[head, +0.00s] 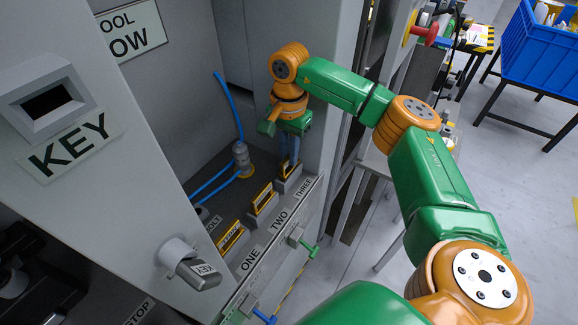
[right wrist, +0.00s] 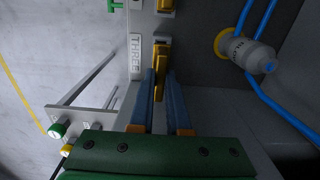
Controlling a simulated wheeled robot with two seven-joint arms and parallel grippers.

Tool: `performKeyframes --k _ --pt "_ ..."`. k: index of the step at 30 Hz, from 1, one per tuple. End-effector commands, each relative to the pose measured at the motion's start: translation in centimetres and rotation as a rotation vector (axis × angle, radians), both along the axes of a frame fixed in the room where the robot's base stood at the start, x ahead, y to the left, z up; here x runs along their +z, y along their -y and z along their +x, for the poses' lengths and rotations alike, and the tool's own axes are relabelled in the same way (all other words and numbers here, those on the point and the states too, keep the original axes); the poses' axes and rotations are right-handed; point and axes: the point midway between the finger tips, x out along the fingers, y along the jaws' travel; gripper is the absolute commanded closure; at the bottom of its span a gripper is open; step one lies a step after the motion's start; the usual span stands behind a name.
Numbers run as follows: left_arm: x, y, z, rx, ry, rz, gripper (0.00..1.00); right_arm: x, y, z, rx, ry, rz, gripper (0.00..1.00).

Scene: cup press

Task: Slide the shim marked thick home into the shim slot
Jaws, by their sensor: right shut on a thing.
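My right gripper (head: 289,156) points down at the station marked THREE, at the back end of the ledge. In the right wrist view its two blue-grey fingers (right wrist: 161,88) are shut on a narrow yellow-brass piece (right wrist: 159,62) beside the THREE label. I cannot read a marking on this piece, so I cannot tell whether it is the thick shim or how deep it sits. Similar yellow-edged pieces stand at TWO (head: 264,199) and ONE (head: 232,238). My left gripper is not in view.
A grey fitting with blue hoses (head: 242,158) stands left of the stations. A grey panel with a KEY sign (head: 70,144) fills the left. Small green (head: 309,250) and blue (head: 264,316) handles stick out along the ledge front. A blue crate (head: 540,50) stands far right.

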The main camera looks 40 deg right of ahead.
Motion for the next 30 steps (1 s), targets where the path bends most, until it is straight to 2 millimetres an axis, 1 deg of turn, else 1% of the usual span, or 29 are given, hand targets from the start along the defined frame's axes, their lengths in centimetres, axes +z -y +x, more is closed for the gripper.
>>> performKeyframes --k 10,27,30 --pt "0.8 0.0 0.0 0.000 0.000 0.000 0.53 0.8 0.0 0.0 0.000 0.001 0.000 1.00" --pt "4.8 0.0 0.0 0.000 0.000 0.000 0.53 4.8 0.0 0.0 0.000 0.001 0.000 1.00" --pt "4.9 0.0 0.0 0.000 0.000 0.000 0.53 5.0 0.0 0.0 0.000 0.001 0.000 1.00"
